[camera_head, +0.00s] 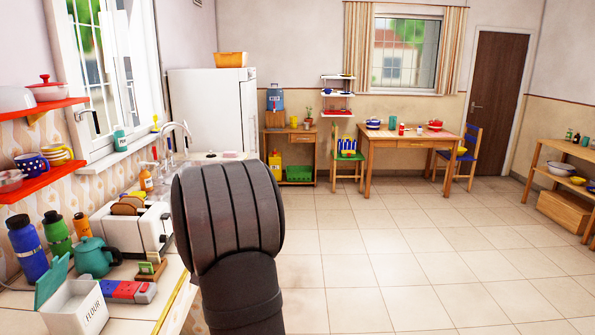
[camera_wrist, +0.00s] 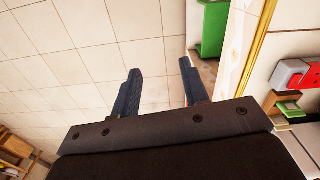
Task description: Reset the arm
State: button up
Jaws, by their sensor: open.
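My gripper (camera_wrist: 157,88) shows in the wrist view with its two dark fingers spread apart and nothing between them. Pale floor tiles and a bit of the cabinet side lie beyond the fingers. In the head view a large dark rounded part of my own arm stands in the middle left, beside the counter, and the fingers cannot be seen there. No pans can be made out clearly in either view.
The counter (camera_head: 178,268) at left holds a toaster (camera_head: 128,229), a teal teapot (camera_head: 94,256), several bottles and a flour box (camera_head: 74,308). Red shelves (camera_head: 38,186) hang above. A table (camera_head: 405,140) stands at the back. The tiled floor (camera_head: 400,250) at right is clear.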

jog(key=w+d+f+m, duration=0.1)
jog(key=w+d+m, duration=0.2)
jog(key=d, duration=0.8)
jog(key=shift+w+d+f, duration=0.2)
jog(key=shift+w+f, duration=0.15)
jog(key=shift+w, duration=0.8)
dwell(1.0)
